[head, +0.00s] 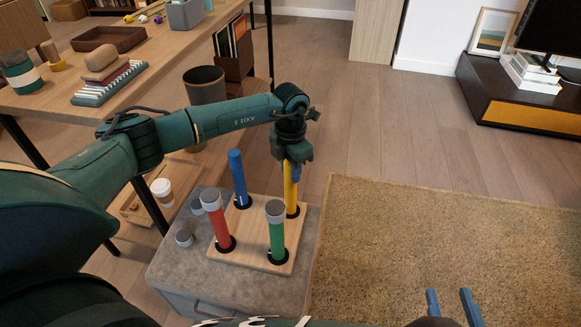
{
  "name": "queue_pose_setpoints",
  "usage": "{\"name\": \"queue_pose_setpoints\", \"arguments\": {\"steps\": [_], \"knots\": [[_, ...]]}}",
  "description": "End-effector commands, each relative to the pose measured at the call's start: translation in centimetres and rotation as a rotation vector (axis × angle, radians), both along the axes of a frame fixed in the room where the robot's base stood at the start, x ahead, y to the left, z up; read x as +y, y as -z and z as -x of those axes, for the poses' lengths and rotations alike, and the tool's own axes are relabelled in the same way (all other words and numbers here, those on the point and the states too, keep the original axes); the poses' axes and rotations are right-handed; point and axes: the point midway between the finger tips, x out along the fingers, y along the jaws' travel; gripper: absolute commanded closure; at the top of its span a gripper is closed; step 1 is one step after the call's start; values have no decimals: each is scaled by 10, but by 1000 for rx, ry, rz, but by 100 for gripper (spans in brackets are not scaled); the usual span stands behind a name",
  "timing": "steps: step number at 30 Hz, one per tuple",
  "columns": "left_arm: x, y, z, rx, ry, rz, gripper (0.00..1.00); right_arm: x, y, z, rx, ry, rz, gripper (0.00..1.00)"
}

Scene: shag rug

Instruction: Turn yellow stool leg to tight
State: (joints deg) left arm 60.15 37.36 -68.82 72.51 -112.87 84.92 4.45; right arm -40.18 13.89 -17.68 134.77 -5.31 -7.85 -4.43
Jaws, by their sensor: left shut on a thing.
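The yellow stool leg (291,188) stands upright in a dark socket at the back right corner of the wooden stool seat (250,258). My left gripper (293,163) points down and is shut on the upper part of the yellow leg, hiding its top. A blue leg (238,178), a red leg (219,226) and a green leg (277,236) stand in the other corners. The red and green legs carry grey caps. How tight the yellow leg sits cannot be seen. My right gripper (451,306) is open and empty over the rug at the bottom right.
The seat lies on a grey ottoman (178,275), with a loose grey cap (184,238) on it. A wooden desk (160,60) with trays and books stands at the left. A paper cup (162,191) sits below it. The shag rug (450,230) at the right is clear.

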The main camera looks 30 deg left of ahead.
Motion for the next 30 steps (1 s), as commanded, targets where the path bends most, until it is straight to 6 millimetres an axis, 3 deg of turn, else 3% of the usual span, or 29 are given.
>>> {"name": "queue_pose_setpoints", "arguments": {"steps": [21, 22, 30], "knots": [[0, 0, 0, 0, 72, 0, 92, 0, -1, 0, 0, 2, -2, 64], [0, 0, 0, 0, 72, 0, 67, 0, -1, 0, 0, 2, -2, 64], [0, 0, 0, 0, 70, 0, 48, 0, 0, 0, 0, -2, 4, 64]]}}
